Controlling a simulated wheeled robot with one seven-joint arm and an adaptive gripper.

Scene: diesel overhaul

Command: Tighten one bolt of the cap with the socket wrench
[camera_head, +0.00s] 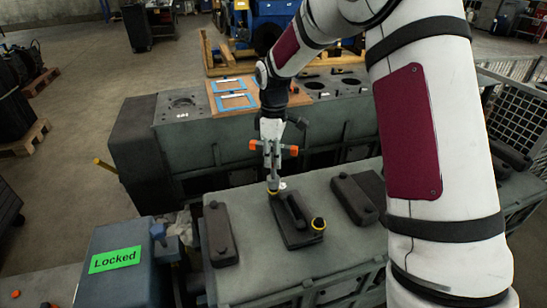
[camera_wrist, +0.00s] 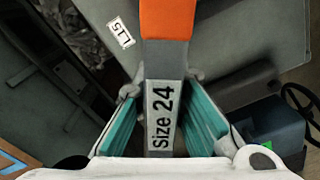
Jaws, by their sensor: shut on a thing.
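My gripper (camera_head: 272,146) points down over the near engine block. In the wrist view its teal-padded fingers (camera_wrist: 162,88) are shut on the socket wrench (camera_wrist: 162,108), which has a grey body marked "Size 24" and an orange end. In the head view the wrench (camera_head: 273,177) hangs upright, with orange ends to both sides of the gripper. Its lower end is at the far-left end of the dark cap (camera_head: 297,236), over a yellow-ringed bolt (camera_head: 273,192). I cannot tell whether the socket is seated. Another yellow-ringed bolt (camera_head: 319,224) sits at the cap's near-right end.
Dark covers stand left (camera_head: 220,235) and right (camera_head: 354,199) of the cap on the grey block (camera_head: 250,276). A second engine block (camera_head: 180,142) stands behind.

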